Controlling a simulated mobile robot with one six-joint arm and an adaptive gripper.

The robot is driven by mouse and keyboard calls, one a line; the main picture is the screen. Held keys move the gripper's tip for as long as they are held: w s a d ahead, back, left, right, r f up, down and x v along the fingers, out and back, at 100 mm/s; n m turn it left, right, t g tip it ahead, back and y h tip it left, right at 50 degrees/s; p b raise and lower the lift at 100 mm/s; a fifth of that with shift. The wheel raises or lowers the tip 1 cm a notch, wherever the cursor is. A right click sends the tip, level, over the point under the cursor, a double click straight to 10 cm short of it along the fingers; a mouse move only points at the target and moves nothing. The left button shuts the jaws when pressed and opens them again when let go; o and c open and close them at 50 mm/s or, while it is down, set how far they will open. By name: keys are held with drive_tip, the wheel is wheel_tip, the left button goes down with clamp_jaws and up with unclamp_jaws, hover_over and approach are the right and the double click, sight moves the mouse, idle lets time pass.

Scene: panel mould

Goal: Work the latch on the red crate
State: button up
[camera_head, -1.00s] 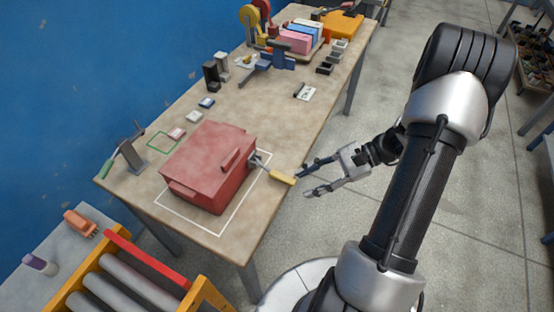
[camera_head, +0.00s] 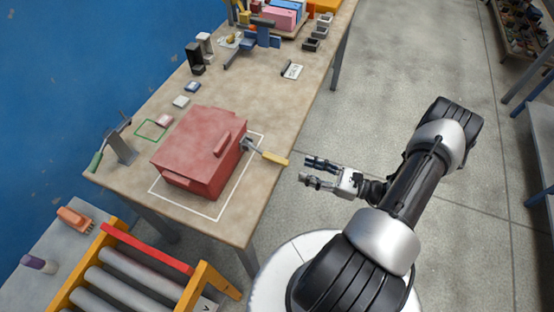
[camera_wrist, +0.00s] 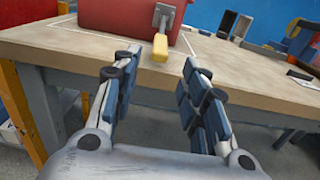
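The red crate (camera_head: 200,152) sits on the table inside a white outlined rectangle. Its latch (camera_head: 249,145) is on the side facing my gripper, with a yellow-handled lever (camera_head: 272,158) that sticks out toward the table's edge. In the wrist view the yellow handle (camera_wrist: 160,47) shows ahead, between and beyond my fingers, with the grey latch plate (camera_wrist: 164,17) behind it on the crate (camera_wrist: 120,14). My gripper (camera_head: 307,171) is open and empty, off the table's edge to the right of the handle and apart from it.
The table (camera_head: 215,228) has a green-handled clamp-like tool (camera_head: 118,148) at its left end and small blocks behind the crate. A roller conveyor (camera_head: 135,262) with a yellow frame stands at the lower left. Open floor (camera_head: 390,80) lies right of the table.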

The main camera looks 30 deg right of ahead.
sight(277, 158)
drive_tip(key=b+x, duration=0.1)
drive_tip(key=x, duration=1)
drive_tip(key=shift+w+a+b, duration=0.1)
drive_tip(key=shift+a+b, duration=0.05)
drive_tip(key=shift+b, duration=0.15)
drive_tip(key=shift+c, duration=0.4)
clamp_jaws()
